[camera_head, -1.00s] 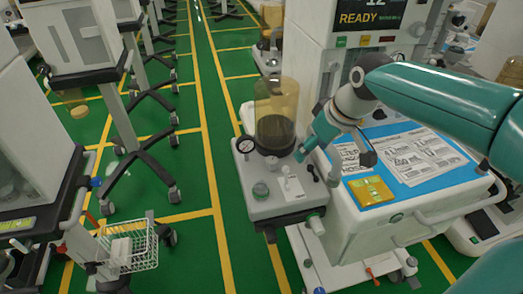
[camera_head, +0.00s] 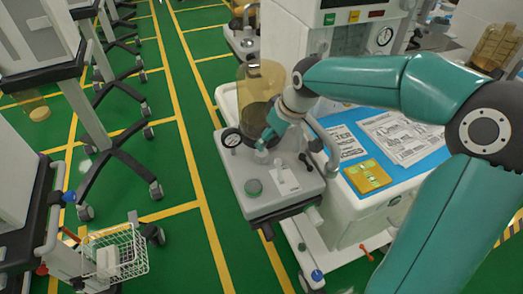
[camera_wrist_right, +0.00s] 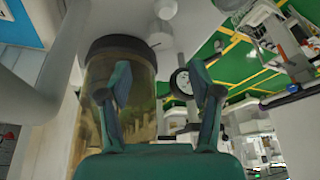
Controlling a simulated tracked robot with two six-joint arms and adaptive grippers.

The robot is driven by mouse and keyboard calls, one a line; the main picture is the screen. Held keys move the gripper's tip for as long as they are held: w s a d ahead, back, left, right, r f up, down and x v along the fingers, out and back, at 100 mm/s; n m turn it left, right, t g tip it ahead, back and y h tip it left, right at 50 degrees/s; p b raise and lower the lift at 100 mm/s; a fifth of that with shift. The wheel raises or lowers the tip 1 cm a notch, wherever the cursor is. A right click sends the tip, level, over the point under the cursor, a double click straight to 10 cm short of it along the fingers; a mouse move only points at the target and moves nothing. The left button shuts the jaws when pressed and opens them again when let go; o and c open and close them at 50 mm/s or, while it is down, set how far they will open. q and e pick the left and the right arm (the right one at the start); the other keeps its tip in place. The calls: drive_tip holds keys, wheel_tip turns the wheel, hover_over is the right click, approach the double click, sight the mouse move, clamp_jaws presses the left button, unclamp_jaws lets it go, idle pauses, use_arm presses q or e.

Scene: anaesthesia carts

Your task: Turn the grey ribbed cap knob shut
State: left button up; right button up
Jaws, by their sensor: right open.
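A small pale grey knob (camera_head: 261,156) stands on the flat top of the grey unit (camera_head: 282,205) at the cart's left side, in front of the amber canister; its ribs are too small to make out. My right gripper (camera_head: 268,138) is just above and behind this knob in the head view, pointing down; contact cannot be told. In the right wrist view my right gripper (camera_wrist_right: 165,95) has its fingers spread, with nothing held between them. A pale round knob (camera_wrist_right: 160,41) shows beyond the fingertips. My left gripper is out of view.
A yellow pack (camera_head: 368,177) lies on the blue mat (camera_head: 405,178).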

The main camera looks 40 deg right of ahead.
sight(262, 157)
drive_tip(key=x, duration=0.8)
drive_tip(key=shift+w+f, duration=0.1)
